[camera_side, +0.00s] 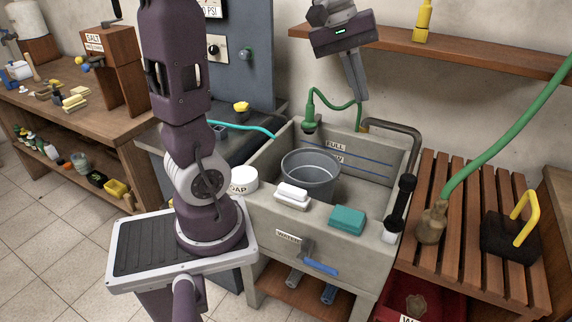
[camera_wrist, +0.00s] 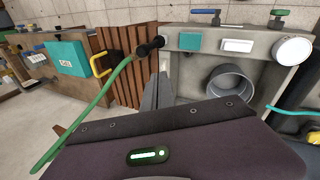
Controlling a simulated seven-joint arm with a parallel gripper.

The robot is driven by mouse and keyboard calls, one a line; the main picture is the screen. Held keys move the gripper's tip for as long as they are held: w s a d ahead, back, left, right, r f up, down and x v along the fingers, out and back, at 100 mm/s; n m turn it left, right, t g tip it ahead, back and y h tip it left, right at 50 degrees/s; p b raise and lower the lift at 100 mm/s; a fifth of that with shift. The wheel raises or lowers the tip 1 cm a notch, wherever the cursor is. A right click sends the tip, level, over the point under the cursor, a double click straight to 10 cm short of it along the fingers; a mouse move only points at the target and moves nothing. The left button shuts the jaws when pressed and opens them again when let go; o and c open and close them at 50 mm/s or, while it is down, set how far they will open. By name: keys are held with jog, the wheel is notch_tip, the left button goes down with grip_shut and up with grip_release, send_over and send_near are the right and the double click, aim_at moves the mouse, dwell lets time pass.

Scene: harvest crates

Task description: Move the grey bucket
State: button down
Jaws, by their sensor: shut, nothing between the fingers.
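The grey bucket (camera_side: 311,185) stands upright inside the concrete sink (camera_side: 262,228), toward its left side. It is round, open at the top and looks empty. In the wrist view the bucket (camera_wrist: 229,84) shows right of centre in the sink. My gripper (camera_side: 361,97) is shut and empty, raised above the back right part of the sink, well apart from the bucket. Its fingers (camera_wrist: 157,92) also show in the wrist view, left of the bucket.
A white soap tub (camera_side: 243,180), a white block (camera_side: 292,195) and a teal block (camera_side: 347,219) sit on the sink's front edge. A green hose nozzle (camera_side: 309,125) hangs at the back. A slatted bench (camera_side: 470,205) stands right. The sink's right half looks clear.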

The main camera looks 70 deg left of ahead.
jog(key=w+a+f+n, duration=0.3)
jog(key=a+f+n, duration=0.1)
jog(key=a, duration=0.5)
jog(key=w+a+f+n, duration=0.2)
jog(key=a+f+n, duration=0.1)
jog(key=a, duration=0.6)
jog(key=s+a+f+n, duration=0.3)
jog(key=a+f+n, duration=0.2)
jog(key=a+f, duration=0.8)
jog(key=s+a+f+n+g, duration=0.1)
jog(key=s+a+f+n, duration=0.1)
jog(key=s+a+f, duration=0.4)
jog(key=s+a+f+n+g, duration=0.15)
jog(key=a+f, duration=0.25)
jog(key=f, duration=0.4)
jog(key=x, duration=0.9)
jog(key=shift+d+f+t, duration=0.2)
jog(key=shift+f+t, duration=0.15)
jog(key=shift+w, duration=0.1)
jog(key=w+d, duration=0.7)
jog(key=shift+w+d, duration=0.2)
jog(key=shift+r, duration=0.15)
